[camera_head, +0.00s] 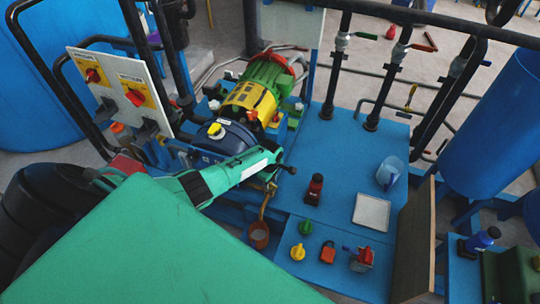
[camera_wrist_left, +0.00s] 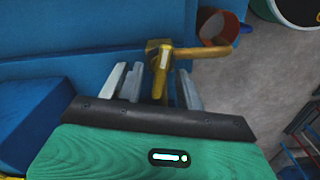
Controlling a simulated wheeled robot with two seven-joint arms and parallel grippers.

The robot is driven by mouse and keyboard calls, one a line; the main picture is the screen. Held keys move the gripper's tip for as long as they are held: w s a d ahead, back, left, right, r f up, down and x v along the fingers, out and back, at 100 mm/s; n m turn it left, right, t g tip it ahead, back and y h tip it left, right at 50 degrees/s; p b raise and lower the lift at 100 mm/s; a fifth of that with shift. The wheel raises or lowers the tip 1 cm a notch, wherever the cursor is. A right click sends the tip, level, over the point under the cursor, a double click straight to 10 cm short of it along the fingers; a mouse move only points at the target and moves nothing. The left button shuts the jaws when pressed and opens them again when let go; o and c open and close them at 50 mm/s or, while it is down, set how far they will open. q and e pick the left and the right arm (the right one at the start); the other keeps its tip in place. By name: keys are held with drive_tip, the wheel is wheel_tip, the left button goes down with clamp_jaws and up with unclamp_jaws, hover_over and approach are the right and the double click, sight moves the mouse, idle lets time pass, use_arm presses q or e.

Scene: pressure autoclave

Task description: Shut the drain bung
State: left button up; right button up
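A brass drain fitting with a yellow-brown lever (camera_wrist_left: 200,52) sits at the edge of the blue platform in the left wrist view. The lever sticks out to the right. A brass part of it shows below my left gripper in the head view (camera_head: 269,190). My left gripper (camera_wrist_left: 155,80) is open, its pale fingers apart on either side of the fitting's line. I cannot tell whether they touch it. In the head view the gripper (camera_head: 283,168) partly hides the fitting. No separate bung is clearly distinguishable. My right gripper is not in view.
An orange-brown cup (camera_head: 259,235) hangs below the fitting. A green-and-yellow motor (camera_head: 255,95) and dark blue pump housing (camera_head: 225,140) stand behind my left arm.

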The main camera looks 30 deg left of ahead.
use_arm(q)
drive_tip(key=shift+f, duration=0.25)
drive_tip(key=shift+c, duration=0.3)
clamp_jaws()
